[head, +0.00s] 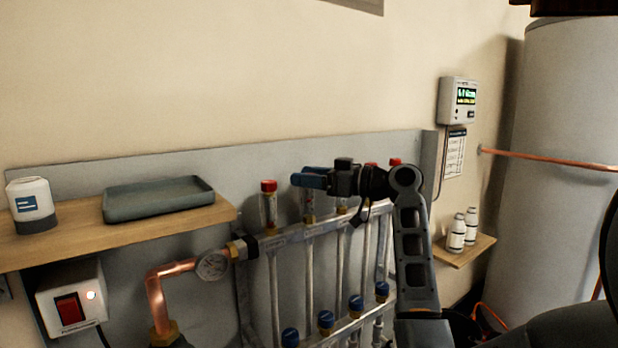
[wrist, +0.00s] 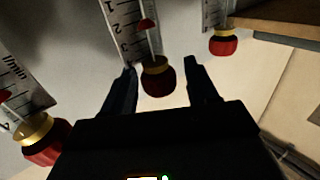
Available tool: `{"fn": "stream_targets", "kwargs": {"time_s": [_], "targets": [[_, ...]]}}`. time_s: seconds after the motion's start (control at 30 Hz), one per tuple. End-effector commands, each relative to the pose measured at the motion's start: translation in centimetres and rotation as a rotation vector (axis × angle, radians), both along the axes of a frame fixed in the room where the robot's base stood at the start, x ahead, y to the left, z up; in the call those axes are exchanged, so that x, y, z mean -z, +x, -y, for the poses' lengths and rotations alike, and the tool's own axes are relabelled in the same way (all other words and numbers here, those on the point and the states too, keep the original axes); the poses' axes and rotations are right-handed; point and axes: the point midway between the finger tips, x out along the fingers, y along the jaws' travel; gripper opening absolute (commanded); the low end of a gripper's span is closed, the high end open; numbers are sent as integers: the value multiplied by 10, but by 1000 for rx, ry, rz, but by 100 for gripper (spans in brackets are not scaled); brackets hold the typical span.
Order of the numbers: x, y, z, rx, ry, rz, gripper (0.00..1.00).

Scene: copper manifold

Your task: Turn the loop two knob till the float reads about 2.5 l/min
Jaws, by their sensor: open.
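The loop two knob (wrist: 158,80) is red with a brass collar, at the end of a clear flow meter tube in the wrist view. My gripper (wrist: 159,67) is open, with one finger on each side of this knob and a visible gap to each. The flow meter scale (wrist: 128,30) shows numbers 1 to 3, and its red float (wrist: 147,25) sits near the 2; the exact reading is unclear. In the head view my gripper (head: 306,180) is over the manifold (head: 290,236), just right of the leftmost red knob (head: 268,186), and hides the loop two knob.
Neighbouring red knobs stand close on both sides, one at left (wrist: 45,140) and one at right (wrist: 223,42). A wooden shelf (head: 60,236) with a grey tray (head: 158,198) is left of the manifold. A wall display (head: 458,100) and small bottles (head: 457,233) are at right.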

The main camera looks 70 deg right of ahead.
Motion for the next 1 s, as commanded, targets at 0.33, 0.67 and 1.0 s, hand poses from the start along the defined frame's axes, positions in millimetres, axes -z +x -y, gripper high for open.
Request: {"fn": "stream_targets", "kwargs": {"time_s": [0.33, 0.67, 1.0], "targets": [[0, -23, 2, 3, 0, 1, 58], [0, -71, 5, 2, 1, 0, 58], [0, -78, 5, 0, 1, 0, 58]]}}
